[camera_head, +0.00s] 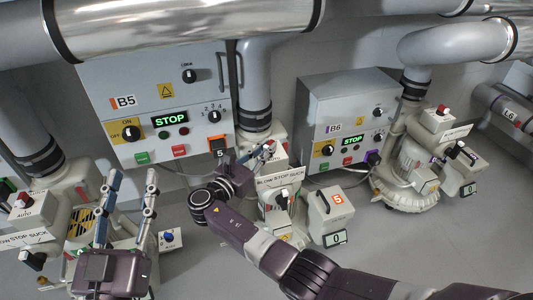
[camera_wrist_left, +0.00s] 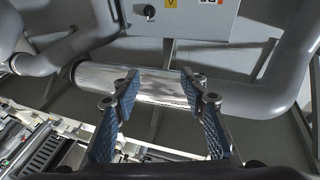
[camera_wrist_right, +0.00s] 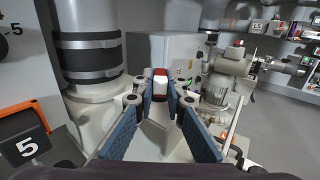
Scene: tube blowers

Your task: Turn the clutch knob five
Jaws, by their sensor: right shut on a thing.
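A red and white knob (camera_head: 269,146) stands on top of the blower below cabinet B5. My right gripper (camera_head: 262,153) reaches it from the left, and its blue fingers are closed on it. In the right wrist view the knob (camera_wrist_right: 160,82) shows its red top and white body between the fingertips (camera_wrist_right: 160,98). No label shows that names it as the clutch knob. My left gripper (camera_head: 133,190) is open and empty at the left; the left wrist view shows its fingers (camera_wrist_left: 158,88) wide apart.
Cabinet B5 (camera_head: 155,85) stands behind with a STOP display, dials and buttons. Cabinet B6 (camera_head: 340,105) stands to its right. A black tag reading 5 (camera_wrist_right: 25,148) is near my right gripper. A grey duct (camera_wrist_right: 90,45) rises close behind it. A pipe (camera_wrist_left: 150,85) lies beyond my left gripper.

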